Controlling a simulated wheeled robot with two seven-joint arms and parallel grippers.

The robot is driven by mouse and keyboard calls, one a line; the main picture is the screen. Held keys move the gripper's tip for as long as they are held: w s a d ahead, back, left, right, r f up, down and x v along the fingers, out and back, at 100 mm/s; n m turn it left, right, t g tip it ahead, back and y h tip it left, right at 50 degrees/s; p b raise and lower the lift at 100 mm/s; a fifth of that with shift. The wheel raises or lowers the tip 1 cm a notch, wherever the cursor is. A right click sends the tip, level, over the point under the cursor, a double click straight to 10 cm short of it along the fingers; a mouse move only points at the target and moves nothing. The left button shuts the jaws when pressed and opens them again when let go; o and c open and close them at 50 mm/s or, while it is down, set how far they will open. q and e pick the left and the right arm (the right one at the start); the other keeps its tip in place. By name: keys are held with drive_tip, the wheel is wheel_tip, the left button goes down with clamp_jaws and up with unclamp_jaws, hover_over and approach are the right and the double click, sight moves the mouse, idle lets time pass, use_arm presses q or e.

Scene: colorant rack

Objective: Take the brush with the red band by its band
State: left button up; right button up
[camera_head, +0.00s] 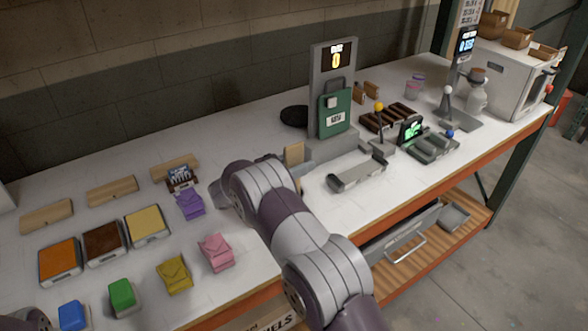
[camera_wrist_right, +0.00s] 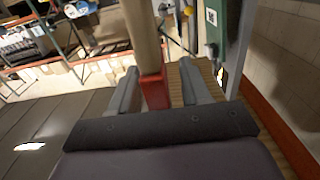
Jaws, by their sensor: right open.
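The brush with the red band shows in the right wrist view. Its red band (camera_wrist_right: 155,92) stands between the two fingers of my right gripper (camera_wrist_right: 160,82), and its pale tan part (camera_wrist_right: 141,32) runs up out of the picture. The right gripper is open, with a visible gap between the band and the right finger; the left finger is closer to the band. In the head view my right arm covers most of the gripper, and I cannot make out the brush there. My left gripper is not in view.
A grey stand with a green panel (camera_head: 335,112) rises beyond my right arm. A grey tray (camera_head: 357,174) lies to its right. Purple (camera_head: 190,203) and pink (camera_head: 216,252) packets lie left of the arm, with orange (camera_head: 59,260), brown and yellow trays further left.

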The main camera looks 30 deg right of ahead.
drive_tip(key=shift+d+f, duration=0.1)
drive_tip(key=shift+d, duration=0.15)
drive_tip(key=shift+a, duration=0.1)
drive_tip(key=c, duration=0.6)
clamp_jaws()
